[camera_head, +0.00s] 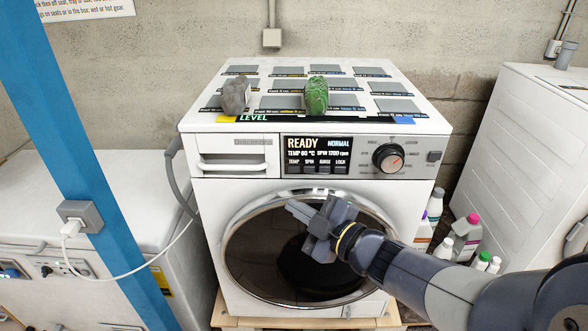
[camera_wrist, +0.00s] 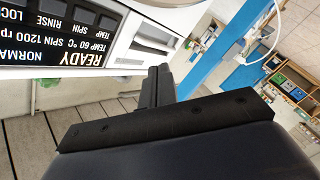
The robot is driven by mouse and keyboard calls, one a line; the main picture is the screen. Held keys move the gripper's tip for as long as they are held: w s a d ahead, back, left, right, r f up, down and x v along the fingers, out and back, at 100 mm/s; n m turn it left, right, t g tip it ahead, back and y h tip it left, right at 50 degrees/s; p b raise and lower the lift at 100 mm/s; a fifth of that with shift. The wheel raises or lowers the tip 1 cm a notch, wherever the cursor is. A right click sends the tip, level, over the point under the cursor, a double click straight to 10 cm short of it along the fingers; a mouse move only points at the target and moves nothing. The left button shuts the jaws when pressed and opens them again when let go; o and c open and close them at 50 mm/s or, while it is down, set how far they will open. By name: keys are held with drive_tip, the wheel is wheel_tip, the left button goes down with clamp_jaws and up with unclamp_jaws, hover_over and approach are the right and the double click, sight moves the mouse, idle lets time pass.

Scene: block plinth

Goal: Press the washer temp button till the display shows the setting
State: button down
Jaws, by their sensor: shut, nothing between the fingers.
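The white washer (camera_head: 360,205) stands in the middle, with a round dark glass door below its control panel. Its black display (camera_head: 317,150) reads READY, NORMAL, TEMP 60 °C, SPIN 1200 rpm. The TEMP button (camera_head: 294,168) is the leftmost of a row under the display, followed by SPIN, RINSE and LOCK. The display also shows upside down in the wrist view (camera_wrist: 62,45). My gripper (camera_head: 298,209) is shut and empty. In the head view it is in front of the door, below the button row, apart from the TEMP button.
A grey stone-like lump (camera_head: 236,95) and a green lump (camera_head: 316,96) lie on the washer top. A dial (camera_head: 388,158) is right of the display. A blue post (camera_head: 90,150) with a socket and white cable stands left. Bottles (camera_head: 466,236) stand at right.

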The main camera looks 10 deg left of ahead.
drive_tip(key=p, duration=0.1)
approach(285, 170)
drive_tip(key=shift+w+a+f, duration=0.1)
drive_tip(key=shift+w+a, duration=0.1)
drive_tip(key=shift+a, duration=0.5)
drive_tip(key=shift+w+a, duration=0.2)
drive_tip(key=shift+a, duration=0.55)
drive_tip(key=shift+w+a+f, duration=0.1)
drive_tip(key=shift+w+a, duration=0.1)
drive_tip(key=shift+a, duration=0.5)
drive_tip(key=shift+w, duration=0.1)
drive_tip(key=shift+w+a, duration=0.1)
drive_tip(key=shift+w, duration=0.2)
drive_tip(key=shift+w+a, duration=0.1)
drive_tip(key=shift+w, duration=0.25)
idle(0.8)
idle(0.3)
drive_tip(key=shift+s+d+b, duration=0.2)
drive_tip(key=shift+s+b, duration=0.1)
drive_tip(key=shift+s, duration=0.45)
drive_tip(key=shift+s, duration=0.1)
drive_tip(key=s, duration=0.2)
drive_tip(key=s+d+b, duration=0.1)
drive_tip(key=s, duration=0.1)
drive_tip(key=shift+s+d, duration=0.1)
drive_tip(key=shift+s, duration=0.25)
